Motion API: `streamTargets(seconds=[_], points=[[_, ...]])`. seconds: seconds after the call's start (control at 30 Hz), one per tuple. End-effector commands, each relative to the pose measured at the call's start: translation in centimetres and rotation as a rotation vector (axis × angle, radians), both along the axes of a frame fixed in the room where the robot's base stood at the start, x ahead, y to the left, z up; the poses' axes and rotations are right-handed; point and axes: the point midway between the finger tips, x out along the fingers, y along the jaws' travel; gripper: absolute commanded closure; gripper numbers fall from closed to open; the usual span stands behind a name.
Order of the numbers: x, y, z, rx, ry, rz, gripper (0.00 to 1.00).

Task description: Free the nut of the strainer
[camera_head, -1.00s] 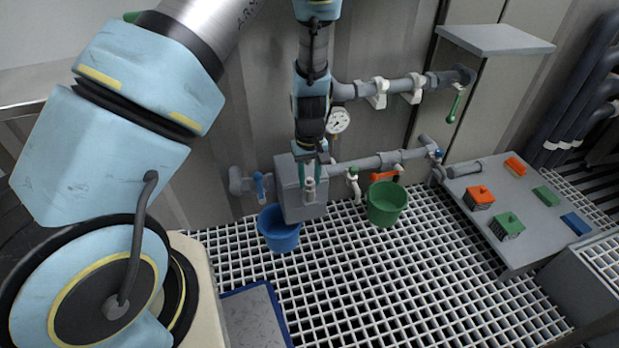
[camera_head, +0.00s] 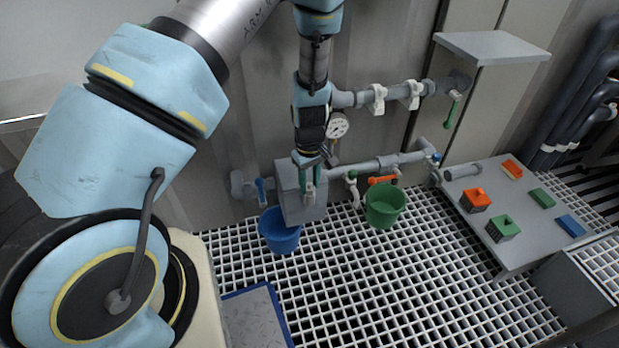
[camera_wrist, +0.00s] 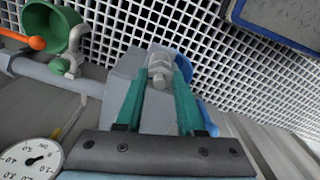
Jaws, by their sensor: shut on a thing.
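The strainer is a grey boxy body (camera_head: 290,178) on the low pipe along the wall. It also shows in the wrist view (camera_wrist: 124,78). Its pale grey nut (camera_wrist: 159,66) sticks out of the front, between my fingertips. My gripper (camera_wrist: 160,80) has two teal fingers, shut on the nut from both sides. In the head view my gripper (camera_head: 309,178) is in front of the strainer body, and the nut is small there. The fingers hide the sides of the nut, so I cannot tell how far it is turned.
A blue bucket (camera_head: 280,238) stands under the strainer, and a green bucket (camera_head: 384,208) stands to the right, near an orange-handled valve (camera_head: 382,180). A blue valve handle (camera_head: 261,190) is just left of the strainer. A pressure gauge (camera_head: 338,126) is above, close to my wrist.

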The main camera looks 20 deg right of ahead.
Motion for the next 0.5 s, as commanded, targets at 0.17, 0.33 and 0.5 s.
streamTargets(seconds=[0.17, 0.33, 0.5], points=[[0.02, 0.05, 0.48, 0.001, 0.0, 0.169, 1.0], [0.01, 0.04, 0.44, 0.001, 0.0, 0.331, 1.0], [-0.02, 0.05, 0.41, 0.002, 0.0, 0.493, 1.0]])
